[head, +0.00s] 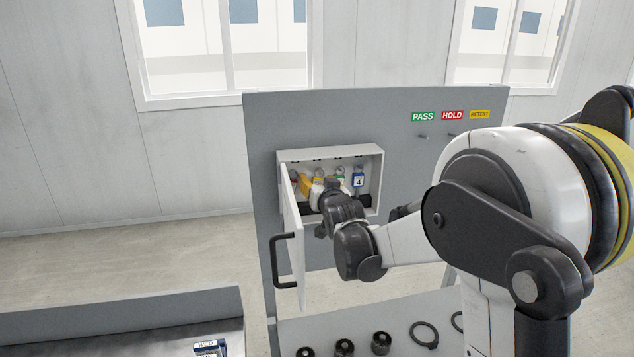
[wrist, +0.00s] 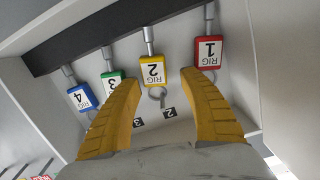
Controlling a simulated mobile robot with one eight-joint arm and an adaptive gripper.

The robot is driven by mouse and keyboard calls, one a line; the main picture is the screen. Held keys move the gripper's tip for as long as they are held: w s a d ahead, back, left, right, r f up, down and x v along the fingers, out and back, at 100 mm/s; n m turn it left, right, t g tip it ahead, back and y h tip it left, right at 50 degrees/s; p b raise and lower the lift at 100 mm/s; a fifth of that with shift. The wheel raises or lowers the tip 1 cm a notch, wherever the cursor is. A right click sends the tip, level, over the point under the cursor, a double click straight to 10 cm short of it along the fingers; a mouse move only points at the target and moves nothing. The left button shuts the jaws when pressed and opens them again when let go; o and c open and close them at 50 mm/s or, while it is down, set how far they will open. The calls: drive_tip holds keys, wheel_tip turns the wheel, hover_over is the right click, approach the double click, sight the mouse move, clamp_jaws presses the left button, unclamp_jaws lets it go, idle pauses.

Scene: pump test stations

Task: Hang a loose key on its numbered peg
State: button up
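A grey key cabinet (head: 372,165) stands open on the panel. My gripper (head: 311,184) reaches inside it; in the wrist view, which is upside down, my gripper (wrist: 160,79) has its two yellow fingers apart. A key with a yellow RIG 2 tag (wrist: 152,70) is between the fingertips, with a gap visible on both sides. Its ring is at a peg (wrist: 162,101) by the number 2 label (wrist: 169,113); whether the ring is around the peg is unclear. The red RIG 1 tag (wrist: 209,50), green tag (wrist: 111,82) and blue RIG 4 tag (wrist: 80,97) are beside it.
The cabinet door (head: 293,240), with a black handle (head: 276,262), is swung open at the left, close to my gripper. A dark strip (wrist: 90,38) runs along the cabinet's bottom.

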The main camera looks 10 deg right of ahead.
drive_tip(key=s+r, duration=0.2)
drive_tip(key=s, duration=1)
drive_tip(key=s+f+n+g+b, duration=0.2)
drive_tip(key=s+f+g+b, duration=0.7)
drive_tip(key=s+f+b, duration=0.8)
drive_tip(key=s+f, duration=1.1)
drive_tip(key=s, duration=0.3)
drive_tip(key=shift+d+b, duration=0.3)
drive_tip(key=shift+b, duration=0.1)
